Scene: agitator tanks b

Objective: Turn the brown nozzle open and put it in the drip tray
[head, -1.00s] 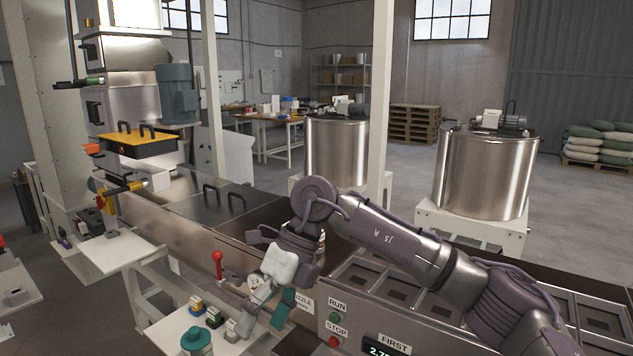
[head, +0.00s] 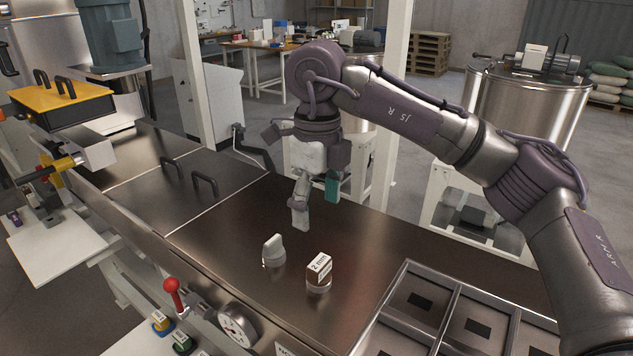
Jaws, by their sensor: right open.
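A small block with a white "2 mm" label (head: 318,268) and a brownish side stands upright on a round metal base on the dark steel top. It may be the brown nozzle, but I cannot tell for sure. A pale grey knob-shaped piece (head: 273,250) stands just left of it. My right gripper (head: 316,204) points down, open and empty, above the steel top and behind both pieces, touching neither. I cannot tell which thing is the drip tray. My left gripper is out of view.
A metal frame with several square compartments (head: 407,318) fills the lower right. A red-knobbed lever (head: 172,287) and a round gauge (head: 237,329) sit along the front edge. Hatch lids with handles (head: 205,184) lie left.

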